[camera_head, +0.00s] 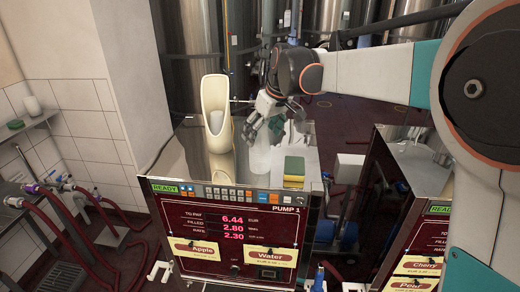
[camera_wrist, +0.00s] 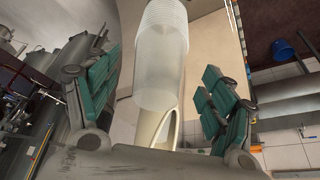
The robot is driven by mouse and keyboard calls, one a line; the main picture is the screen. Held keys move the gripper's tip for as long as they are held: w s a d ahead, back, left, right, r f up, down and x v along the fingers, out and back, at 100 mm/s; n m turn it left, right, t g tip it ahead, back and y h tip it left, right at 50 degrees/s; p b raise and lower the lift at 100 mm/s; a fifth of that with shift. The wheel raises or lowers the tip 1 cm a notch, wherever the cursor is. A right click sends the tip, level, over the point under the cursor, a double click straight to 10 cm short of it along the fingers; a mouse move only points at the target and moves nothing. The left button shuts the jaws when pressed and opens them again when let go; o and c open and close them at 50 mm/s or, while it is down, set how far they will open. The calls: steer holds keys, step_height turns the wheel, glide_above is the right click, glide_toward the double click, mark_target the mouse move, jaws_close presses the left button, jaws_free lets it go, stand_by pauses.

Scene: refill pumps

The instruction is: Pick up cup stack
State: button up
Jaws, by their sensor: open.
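The cup stack (camera_wrist: 163,55) is a column of nested translucent plastic cups, seen large in the wrist view between my fingers. In the head view a pale translucent shape that looks like the stack (camera_head: 260,158) stands on top of pump 1, partly hidden by my gripper. My gripper (camera_head: 262,127) is at the upper part of this shape. In the wrist view my gripper (camera_wrist: 155,88) has its teal-padded fingers spread wide, one on each side of the stack, with visible gaps. Nothing is held.
A tall cream holder (camera_head: 215,95) rises just left of the gripper. A yellow-green sponge (camera_head: 294,168) lies right of the stack on pump 1 (camera_head: 237,232). A second pump (camera_head: 425,240) stands at the right. Steel tanks (camera_head: 190,45) stand behind.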

steer(key=x, duration=0.2)
steer(key=shift+w+a+f, duration=0.1)
steer(key=shift+w+f, duration=0.1)
steer(key=shift+w, duration=0.1)
steer(key=shift+f, duration=0.25)
steer(key=shift+c, duration=0.6)
steer(key=c, duration=1.1)
steer(key=shift+r, duration=0.1)
